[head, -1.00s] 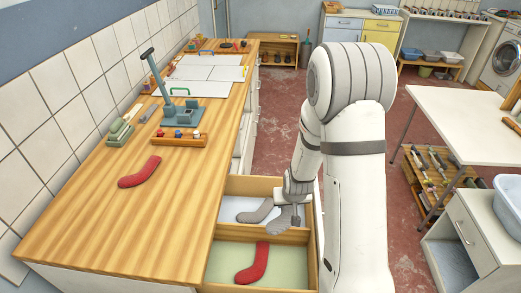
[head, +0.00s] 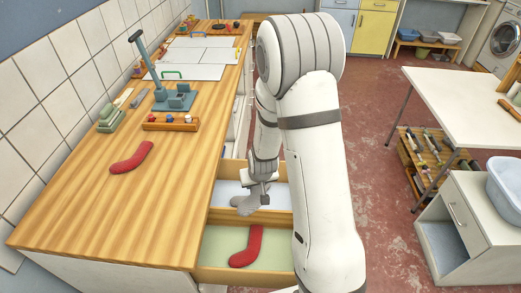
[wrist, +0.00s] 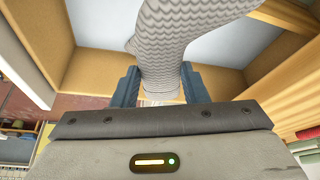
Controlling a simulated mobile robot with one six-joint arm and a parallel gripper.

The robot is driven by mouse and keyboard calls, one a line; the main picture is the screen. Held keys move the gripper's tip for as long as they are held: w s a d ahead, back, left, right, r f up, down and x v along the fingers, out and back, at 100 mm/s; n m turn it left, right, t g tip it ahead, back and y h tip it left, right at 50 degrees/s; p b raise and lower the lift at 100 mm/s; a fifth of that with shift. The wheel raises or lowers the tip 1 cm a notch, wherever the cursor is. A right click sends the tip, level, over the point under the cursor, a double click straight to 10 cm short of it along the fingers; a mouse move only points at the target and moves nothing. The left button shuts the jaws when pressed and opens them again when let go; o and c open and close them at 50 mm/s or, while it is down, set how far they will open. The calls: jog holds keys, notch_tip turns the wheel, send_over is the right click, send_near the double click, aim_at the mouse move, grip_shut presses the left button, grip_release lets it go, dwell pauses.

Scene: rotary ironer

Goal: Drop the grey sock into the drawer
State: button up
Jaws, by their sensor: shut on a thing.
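My gripper (head: 260,181) is shut on a grey sock (head: 246,201), which hangs from the jaws over the pale-blue section of the open drawer (head: 284,197). In the wrist view the patterned grey sock (wrist: 168,40) stands between the two blue fingers (wrist: 160,84), with the pale drawer floor behind it. A wooden divider separates this section from a green-floored section, where a red sock (head: 247,246) lies. I cannot tell whether the sock touches the drawer floor. A second grey sock seen earlier in the pale section cannot be made out separately now.
The wooden worktop (head: 130,215) beside the drawer holds another red sock (head: 132,158), a blue-grey press (head: 172,98) and a wooden rack (head: 171,124). A white table (head: 460,100) and a cabinet (head: 459,225) stand at the right. Red floor between is clear.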

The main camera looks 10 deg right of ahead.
jog(key=shift+m, duration=0.7)
jog(key=w+b, duration=0.1)
jog(key=w+r+b, duration=0.1)
jog(key=w, duration=0.1)
jog(key=w+d+b, duration=0.1)
jog(key=w, duration=0.1)
jog(key=shift+w+r, duration=0.15)
jog(key=shift+r, duration=0.25)
jog(key=shift+c, duration=0.5)
jog(key=w+d+r+m+h+b, duration=0.1)
jog(key=w+d+r+m+b, duration=0.1)
jog(key=w+r, duration=0.2)
notch_tip(320, 180, down, 6)
jog(key=b, duration=0.3)
jog(key=shift+s+b, duration=0.25)
jog(key=shift+b, duration=0.15)
jog(key=o, duration=1.1)
